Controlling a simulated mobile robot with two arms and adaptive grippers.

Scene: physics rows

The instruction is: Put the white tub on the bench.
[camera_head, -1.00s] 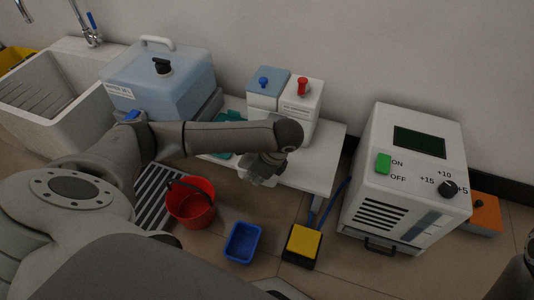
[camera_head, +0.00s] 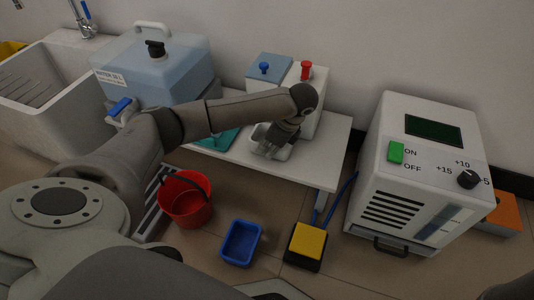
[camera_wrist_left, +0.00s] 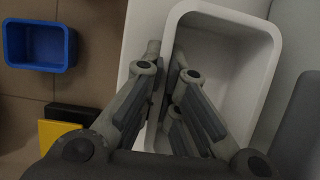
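The white tub (camera_wrist_left: 235,75) is an open rectangular container, seen from above in the left wrist view. In the head view it (camera_head: 262,147) is at the front part of the white bench (camera_head: 318,165), partly hidden by my gripper. My left gripper (camera_wrist_left: 167,65) has one finger outside the tub's left wall and one inside, closed on that wall. In the head view the left gripper (camera_head: 272,145) points down at the tub. The tub looks level; I cannot tell whether its base touches the bench. My right gripper is not visible.
On the bench are a blue water container (camera_head: 155,70), a box with a blue knob (camera_head: 268,67), a box with a red knob (camera_head: 310,95) and a teal item (camera_head: 218,140). A white machine (camera_head: 420,150) stands right. A red bucket (camera_head: 187,208), blue bin (camera_head: 240,243) and yellow pedal (camera_head: 307,243) are on the floor.

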